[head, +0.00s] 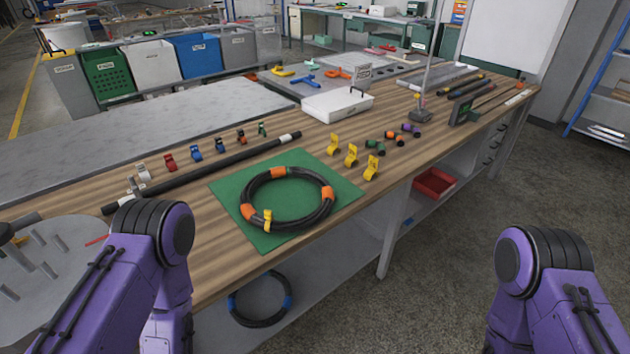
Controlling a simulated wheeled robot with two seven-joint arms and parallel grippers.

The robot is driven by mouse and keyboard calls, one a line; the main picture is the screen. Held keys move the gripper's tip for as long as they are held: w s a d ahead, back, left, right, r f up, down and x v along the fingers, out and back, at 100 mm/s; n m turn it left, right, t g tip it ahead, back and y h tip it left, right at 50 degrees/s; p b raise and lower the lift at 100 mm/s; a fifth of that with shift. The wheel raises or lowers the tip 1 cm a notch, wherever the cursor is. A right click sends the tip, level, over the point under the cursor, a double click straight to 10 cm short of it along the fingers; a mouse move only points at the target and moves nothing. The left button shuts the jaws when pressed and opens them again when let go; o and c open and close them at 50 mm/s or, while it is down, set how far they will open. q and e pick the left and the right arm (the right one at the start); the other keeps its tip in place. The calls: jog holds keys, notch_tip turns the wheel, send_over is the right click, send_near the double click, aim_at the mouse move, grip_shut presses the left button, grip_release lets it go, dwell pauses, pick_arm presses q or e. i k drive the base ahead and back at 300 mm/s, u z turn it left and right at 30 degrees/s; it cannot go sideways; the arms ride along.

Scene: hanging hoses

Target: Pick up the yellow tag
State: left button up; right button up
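Three yellow tags stand in a row on the wooden workbench, right of the green mat (221,185): a far one (333,145), a middle one (351,156) and a near one (371,168). Another yellow tag (267,219) sits on the near left part of a coiled black hose (328,209) with orange bands, which lies on the mat. I cannot tell which of them is the task's tag. My two purple arms show at the lower left and lower right. Neither gripper shows in the head view.
A black bar (225,162) lies behind the mat, with several small coloured clips (195,153) beyond it. Green, orange and purple pieces (393,138) lie right of the tags. A white box (337,105) stands farther back. A second hose coil (260,318) rests on the lower shelf.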

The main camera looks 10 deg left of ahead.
aim_at(352, 150)
jog(key=z, duration=1.4)
jog(key=i, duration=1.1)
jog(key=u, duration=1.7)
